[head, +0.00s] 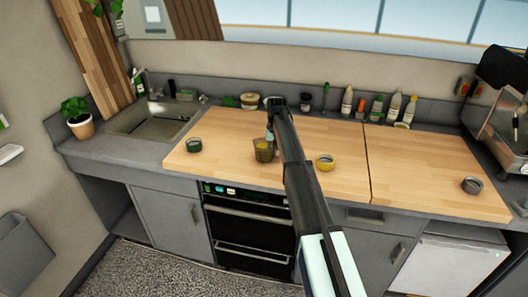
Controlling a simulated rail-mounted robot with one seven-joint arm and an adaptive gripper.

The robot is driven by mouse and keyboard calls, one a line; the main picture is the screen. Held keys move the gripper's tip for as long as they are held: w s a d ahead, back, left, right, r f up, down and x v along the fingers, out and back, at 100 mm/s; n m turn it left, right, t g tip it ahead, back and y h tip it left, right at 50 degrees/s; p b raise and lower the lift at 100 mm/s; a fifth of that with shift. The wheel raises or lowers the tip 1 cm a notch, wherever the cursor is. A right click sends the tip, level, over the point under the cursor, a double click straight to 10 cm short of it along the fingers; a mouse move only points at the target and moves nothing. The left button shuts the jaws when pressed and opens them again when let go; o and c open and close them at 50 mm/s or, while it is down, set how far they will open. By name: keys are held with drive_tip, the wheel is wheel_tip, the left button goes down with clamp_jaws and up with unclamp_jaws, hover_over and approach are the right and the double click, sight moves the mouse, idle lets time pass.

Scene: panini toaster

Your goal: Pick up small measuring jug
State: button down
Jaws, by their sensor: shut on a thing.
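The small measuring jug (263,153) looks like an olive-brown, see-through cup. It is upright at the left-middle of the wooden worktop, and I cannot tell whether it touches the wood. My gripper (270,138) points down at the jug's upper part and is shut on it. The fingertips are small and partly blurred against the jug. My arm comes in from the lower right, hiding some of the worktop behind it.
A dark green cup (194,146) stands left on the wooden worktop (225,130). A yellow bowl (325,163) is right of my arm, and a grey cup (472,185) is far right. Several bottles (378,106) line the back. A sink (150,120) is at left.

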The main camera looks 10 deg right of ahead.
drive_tip(key=shift+r, duration=0.2)
idle(0.3)
wheel_tip(320, 180, up, 20)
drive_tip(key=b, duration=0.5)
drive_tip(key=shift+f, duration=0.25)
idle(0.7)
drive_tip(key=shift+r, duration=0.1)
idle(0.9)
